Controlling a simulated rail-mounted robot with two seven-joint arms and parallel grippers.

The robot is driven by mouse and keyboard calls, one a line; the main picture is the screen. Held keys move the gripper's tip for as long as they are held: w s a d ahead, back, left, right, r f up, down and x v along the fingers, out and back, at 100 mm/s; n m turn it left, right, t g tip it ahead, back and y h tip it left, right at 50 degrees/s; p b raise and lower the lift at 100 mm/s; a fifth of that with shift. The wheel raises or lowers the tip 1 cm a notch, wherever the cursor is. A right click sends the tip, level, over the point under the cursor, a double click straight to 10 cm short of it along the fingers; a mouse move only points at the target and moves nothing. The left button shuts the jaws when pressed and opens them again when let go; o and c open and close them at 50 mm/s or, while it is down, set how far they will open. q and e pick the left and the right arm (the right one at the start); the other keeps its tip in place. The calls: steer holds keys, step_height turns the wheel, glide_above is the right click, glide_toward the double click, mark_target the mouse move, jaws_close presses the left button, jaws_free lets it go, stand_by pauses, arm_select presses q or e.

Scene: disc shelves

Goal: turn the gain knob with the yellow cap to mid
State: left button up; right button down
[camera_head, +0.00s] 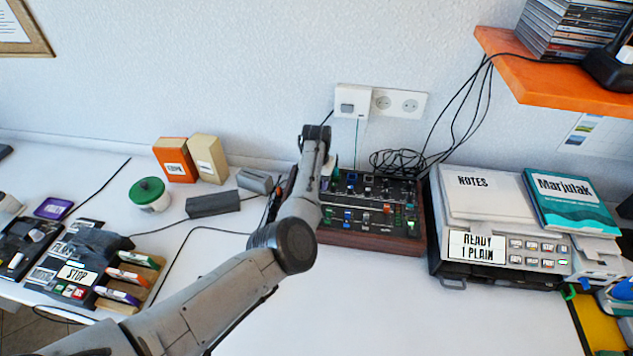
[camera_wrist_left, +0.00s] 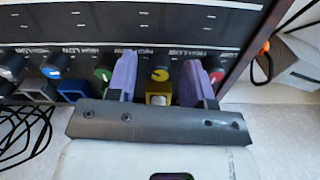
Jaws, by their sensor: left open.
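The yellow-capped gain knob (camera_wrist_left: 160,74) stands in a row of knobs on the dark control panel (camera_wrist_left: 110,40) in the left wrist view. My left gripper (camera_wrist_left: 160,82) is open, with one purple fingertip on each side of this knob. A gap shows on both sides, so the fingers do not look closed on it. The cap's pointer is too small to read surely. In the head view the panel sits in a wooden-edged console (camera_head: 372,241); my left arm reaches over its left end and hides the yellow knob. My right gripper is not in view.
A green knob (camera_wrist_left: 103,73) and a red knob (camera_wrist_left: 216,77) flank the yellow one close to the fingers. A printer-like machine (camera_head: 510,262) stands right of the console. Loose black cables (camera_head: 398,162) lie behind it. The table in front is clear.

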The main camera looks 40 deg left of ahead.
arm_select(q)
steer(key=shift+c, duration=0.5)
jaws_close()
steer(key=shift+r, duration=0.1)
